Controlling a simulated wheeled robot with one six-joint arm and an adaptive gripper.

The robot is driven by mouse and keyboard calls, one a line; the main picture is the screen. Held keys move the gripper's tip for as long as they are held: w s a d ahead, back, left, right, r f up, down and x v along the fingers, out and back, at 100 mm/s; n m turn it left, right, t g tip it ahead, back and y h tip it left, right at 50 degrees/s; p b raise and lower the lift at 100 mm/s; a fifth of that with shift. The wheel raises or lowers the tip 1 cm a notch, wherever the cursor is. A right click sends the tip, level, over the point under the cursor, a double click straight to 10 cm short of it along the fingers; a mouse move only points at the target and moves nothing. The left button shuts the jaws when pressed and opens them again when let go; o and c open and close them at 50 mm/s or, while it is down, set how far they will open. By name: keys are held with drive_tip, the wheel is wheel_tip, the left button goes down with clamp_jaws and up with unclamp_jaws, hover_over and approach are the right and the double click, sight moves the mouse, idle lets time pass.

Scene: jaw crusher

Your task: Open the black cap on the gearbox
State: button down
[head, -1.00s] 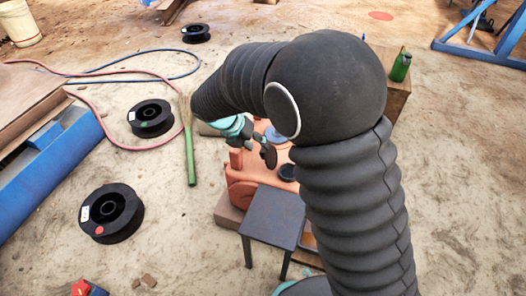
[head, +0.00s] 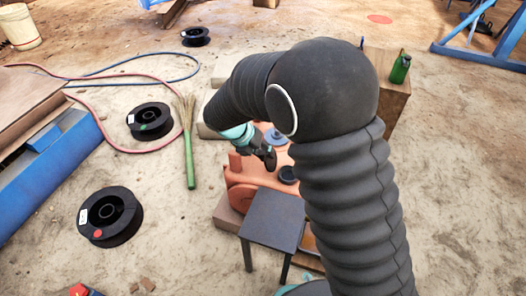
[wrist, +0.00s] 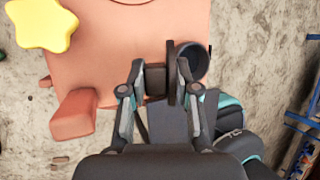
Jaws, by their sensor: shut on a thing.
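The gearbox is a salmon-orange housing (head: 245,180), and its top fills the upper part of the wrist view (wrist: 110,50). The black cap (wrist: 172,72) shows in the wrist view as a dark disc seen nearly edge-on, standing up from the housing. A dark round opening or rim (wrist: 194,62) is just right of it; it also shows in the head view (head: 288,174). My gripper (wrist: 160,84) is shut on the cap, with one finger on each side. In the head view my gripper (head: 267,158) is small and dark, and its grip is hard to make out.
A dark stool (head: 272,218) stands close in front of the gearbox. A yellow star-shaped knob (wrist: 42,24) and an orange block (wrist: 73,115) stick up at the left. A broom (head: 188,145) and cable spools (head: 110,214) lie on the sandy floor, left.

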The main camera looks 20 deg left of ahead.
drive_tip(key=shift+d+r+y+p, duration=0.2)
drive_tip(key=shift+r+y+p, duration=0.1)
drive_tip(key=shift+y+p, duration=0.4)
drive_tip(key=shift+d+r+m+y+p, duration=0.1)
drive_tip(key=shift+d+m+y+p, duration=0.25)
drive_tip(key=shift+y, duration=0.35)
drive_tip(key=c, duration=1)
unclamp_jaws()
drive_tip(key=shift+s, duration=0.1)
drive_tip(key=shift+d, duration=0.1)
drive_tip(key=v, duration=1.2)
